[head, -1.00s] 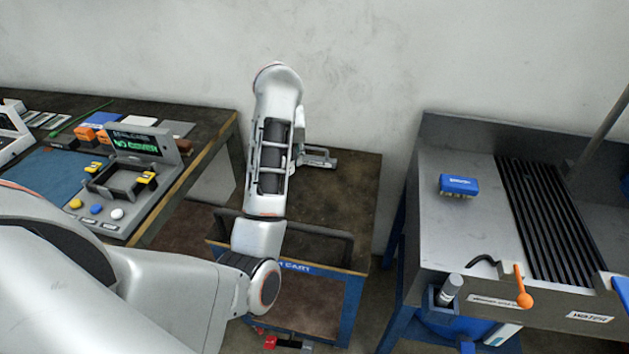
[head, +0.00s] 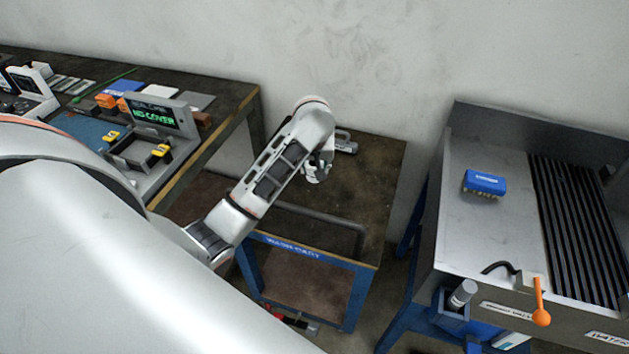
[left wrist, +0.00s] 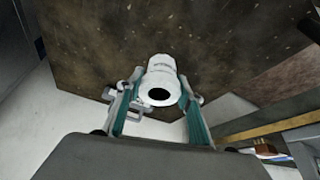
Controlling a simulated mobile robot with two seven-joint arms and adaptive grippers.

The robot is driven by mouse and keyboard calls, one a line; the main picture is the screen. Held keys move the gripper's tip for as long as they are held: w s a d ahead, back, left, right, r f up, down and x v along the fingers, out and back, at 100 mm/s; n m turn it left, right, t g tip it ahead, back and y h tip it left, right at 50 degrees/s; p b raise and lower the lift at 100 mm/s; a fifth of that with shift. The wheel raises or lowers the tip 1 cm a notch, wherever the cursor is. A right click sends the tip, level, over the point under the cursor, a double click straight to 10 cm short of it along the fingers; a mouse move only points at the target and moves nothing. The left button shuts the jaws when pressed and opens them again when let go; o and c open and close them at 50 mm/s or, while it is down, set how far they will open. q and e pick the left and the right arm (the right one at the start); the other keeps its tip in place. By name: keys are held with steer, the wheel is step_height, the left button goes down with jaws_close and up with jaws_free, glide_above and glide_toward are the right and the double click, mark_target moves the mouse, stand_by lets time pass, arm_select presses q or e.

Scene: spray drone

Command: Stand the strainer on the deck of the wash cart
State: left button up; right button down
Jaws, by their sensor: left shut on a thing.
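In the left wrist view my left gripper (left wrist: 161,92) is shut on a white cylindrical piece, which I take to be the strainer (left wrist: 161,68); a dark round opening in it faces the camera. The brown deck of the wash cart (left wrist: 230,50) lies behind it. In the head view the left gripper (head: 318,169) is over the back of the wash cart deck (head: 365,205), and the strainer is mostly hidden by the arm. I cannot tell whether the strainer touches the deck. My right gripper is not in view.
A grey metal piece (head: 345,142) lies at the deck's back edge, close to the gripper. A dark handle bar (head: 330,225) runs along the cart front. Right stands a sink bench with a blue brush (head: 484,183); left, a workbench with a display (head: 155,113). The deck's right side is clear.

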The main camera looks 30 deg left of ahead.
arm_select(q)
steer(key=shift+f, duration=3.05)
steer(key=shift+f, duration=0.1)
steer(key=o, duration=1)
steer(key=v, duration=1.2)
